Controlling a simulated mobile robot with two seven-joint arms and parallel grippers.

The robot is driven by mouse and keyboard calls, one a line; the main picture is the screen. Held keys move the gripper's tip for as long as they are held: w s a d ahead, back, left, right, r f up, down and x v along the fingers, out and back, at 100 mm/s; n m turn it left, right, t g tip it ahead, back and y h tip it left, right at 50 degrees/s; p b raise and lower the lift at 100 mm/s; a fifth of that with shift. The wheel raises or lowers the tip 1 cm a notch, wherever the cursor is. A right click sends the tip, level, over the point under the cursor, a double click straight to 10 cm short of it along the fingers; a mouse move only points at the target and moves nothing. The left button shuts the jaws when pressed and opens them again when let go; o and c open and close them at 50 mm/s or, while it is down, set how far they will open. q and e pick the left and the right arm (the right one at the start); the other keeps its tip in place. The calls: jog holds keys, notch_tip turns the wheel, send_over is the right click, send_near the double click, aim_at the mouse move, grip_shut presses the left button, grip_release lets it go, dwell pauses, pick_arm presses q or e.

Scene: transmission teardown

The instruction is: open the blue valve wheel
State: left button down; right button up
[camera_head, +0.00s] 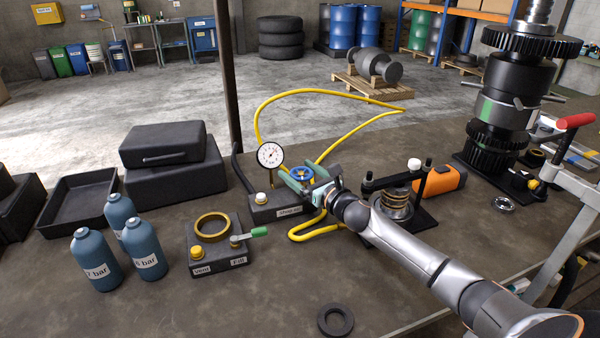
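The blue valve wheel (302,174), with a yellow centre, is on a dark block (272,208) on the bench, beside a round dial gauge (270,155). My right gripper (307,182) reaches in from the right and is at the wheel. Its fingers partly cover the wheel's near side. I cannot tell whether they touch or grip the rim. A label on the block's front is partly hidden by the gripper. My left gripper is not in view.
A yellow hose (345,97) loops behind the gauge. Three blue bottles (145,250) and a block with a brass ring (212,227) stand left. A clamp fixture (398,203) and orange device (440,180) are close right of my wrist. The front bench is mostly clear around a black ring (335,335).

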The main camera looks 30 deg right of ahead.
jog(key=shift+o, duration=0.5)
jog(key=shift+f, duration=0.1)
jog(key=shift+s+d+f, duration=0.1)
jog(key=shift+s, duration=0.5)
jog(key=s, duration=1.1)
jog(key=shift+s+d+b, duration=0.15)
jog(key=shift+d+b, duration=0.15)
jog(key=shift+b, duration=0.15)
